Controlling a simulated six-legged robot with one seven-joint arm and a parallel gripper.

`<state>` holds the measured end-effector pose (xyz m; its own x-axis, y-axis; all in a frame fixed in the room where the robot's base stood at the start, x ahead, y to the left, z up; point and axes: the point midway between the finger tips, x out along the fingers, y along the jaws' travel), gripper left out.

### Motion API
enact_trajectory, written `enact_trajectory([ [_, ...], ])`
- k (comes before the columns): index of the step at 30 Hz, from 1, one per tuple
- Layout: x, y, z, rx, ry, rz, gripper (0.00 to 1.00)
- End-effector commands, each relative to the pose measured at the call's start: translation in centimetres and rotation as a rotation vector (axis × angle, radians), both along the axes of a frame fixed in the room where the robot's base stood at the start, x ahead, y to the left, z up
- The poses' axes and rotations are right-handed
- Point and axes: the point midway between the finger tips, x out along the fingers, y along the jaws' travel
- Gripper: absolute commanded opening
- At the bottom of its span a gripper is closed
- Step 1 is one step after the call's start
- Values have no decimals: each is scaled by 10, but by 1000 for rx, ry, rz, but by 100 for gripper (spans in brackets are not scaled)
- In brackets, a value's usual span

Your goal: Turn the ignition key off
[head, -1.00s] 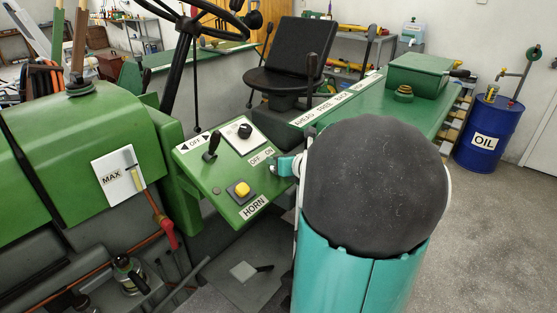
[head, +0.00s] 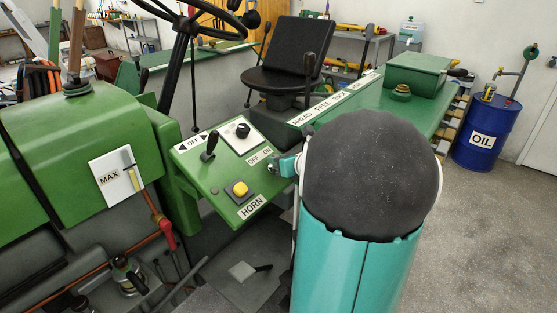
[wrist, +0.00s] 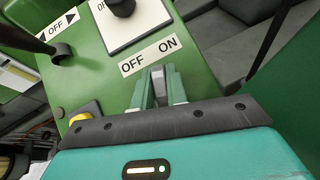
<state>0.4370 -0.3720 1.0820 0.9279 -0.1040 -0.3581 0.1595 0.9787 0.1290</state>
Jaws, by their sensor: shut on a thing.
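The ignition switch is on the green control panel (head: 214,192) beside the "OFF ON" label (head: 260,156). The same label (wrist: 148,55) is large in the wrist view. My gripper (wrist: 158,76) reaches in just below the label, between "OFF" and "ON", with its fingers shut on the ignition key (wrist: 158,73). Only a small grey part of the key shows between the fingers, so its exact angle is hard to tell. In the head view my gripper (head: 274,168) is at the panel's right edge, and my large dark-capped arm link hides the area behind it.
A yellow horn button (head: 239,188), a black lever (head: 209,146) and a black knob (head: 242,130) on a white plate share the panel. The steering wheel (head: 208,18) and black seat (head: 283,65) are behind. A blue oil drum (head: 486,135) stands at right.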

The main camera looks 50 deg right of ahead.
Motion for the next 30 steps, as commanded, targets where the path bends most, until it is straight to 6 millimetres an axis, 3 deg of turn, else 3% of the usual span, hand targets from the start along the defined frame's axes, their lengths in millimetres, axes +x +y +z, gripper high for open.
enact_trajectory([
  [15,0,0,0,-142,-12,268,0],
  [30,0,1,1,-164,-15,309,0],
])
